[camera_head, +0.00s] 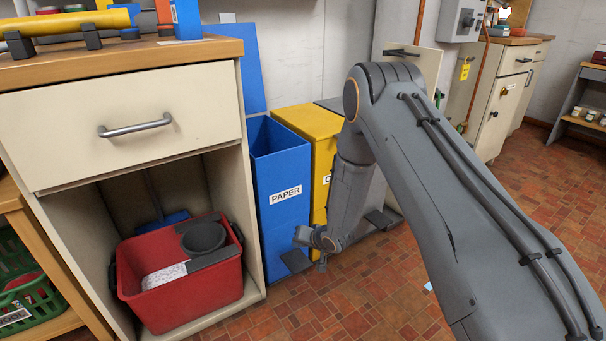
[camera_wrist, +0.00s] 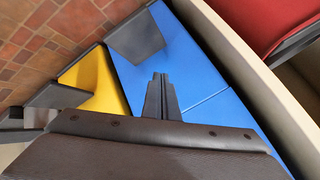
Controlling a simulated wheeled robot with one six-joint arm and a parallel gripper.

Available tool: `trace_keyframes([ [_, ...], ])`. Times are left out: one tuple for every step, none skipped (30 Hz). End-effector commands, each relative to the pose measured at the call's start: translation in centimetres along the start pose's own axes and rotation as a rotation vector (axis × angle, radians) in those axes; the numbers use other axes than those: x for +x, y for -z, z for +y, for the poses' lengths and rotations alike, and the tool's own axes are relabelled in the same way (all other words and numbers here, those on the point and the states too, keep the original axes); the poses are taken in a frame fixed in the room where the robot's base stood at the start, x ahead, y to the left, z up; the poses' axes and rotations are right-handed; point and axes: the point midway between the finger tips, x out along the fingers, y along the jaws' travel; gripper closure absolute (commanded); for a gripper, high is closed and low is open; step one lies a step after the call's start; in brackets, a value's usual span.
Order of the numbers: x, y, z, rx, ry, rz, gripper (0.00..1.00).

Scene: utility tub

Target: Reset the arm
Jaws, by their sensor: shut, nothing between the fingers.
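My arm reaches down from the right in the head view. My gripper (camera_head: 318,242) is low, in front of the blue paper bin (camera_head: 281,185) and the yellow bin (camera_head: 318,135), and looks small there. In the wrist view my gripper's fingers (camera_wrist: 160,92) are together with nothing between them. The blue bin (camera_wrist: 190,75) fills the view behind them. I cannot tell how far the fingertips are from the bin.
The blue bin's lid (camera_head: 246,72) stands raised; the yellow bin's is closed. A cabinet (camera_head: 115,110) with a red tub (camera_head: 190,292) inside stands left of the bins. The tiled floor (camera_head: 370,300) is open below my arm.

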Motion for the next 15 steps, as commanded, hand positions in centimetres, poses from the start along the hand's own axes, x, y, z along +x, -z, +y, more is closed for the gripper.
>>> trace_keyframes([
  [-0.3,0.3,-0.4,-0.006,-0.003,0.001,1.00],
  [-0.5,0.5,-0.7,-0.012,-0.008,0.001,1.00],
  [-0.9,0.8,-1.1,-0.023,-0.019,0.000,1.00],
  [-1.4,1.2,-1.6,-0.032,-0.028,0.000,1.00],
  [-2.0,1.5,-2.1,-0.043,-0.041,-0.003,1.00],
  [-2.9,2.0,-2.9,-0.061,-0.059,-0.006,1.00],
  [-3.6,2.3,-3.5,-0.075,-0.074,-0.010,1.00],
  [-4.5,2.7,-4.2,-0.089,-0.089,-0.014,1.00],
  [-5.7,3.0,-5.1,-0.109,-0.112,-0.022,1.00],
  [-6.6,3.3,-5.8,-0.122,-0.128,-0.027,1.00],
  [-7.5,3.4,-6.4,-0.136,-0.143,-0.035,1.00],
  [-8.8,3.6,-7.2,-0.153,-0.164,-0.045,1.00],
  [-9.8,3.7,-7.8,-0.167,-0.178,-0.053,1.00],
  [-10.8,3.6,-8.5,-0.179,-0.191,-0.062,1.00],
  [-12.2,3.7,-9.2,-0.194,-0.209,-0.074,1.00],
])
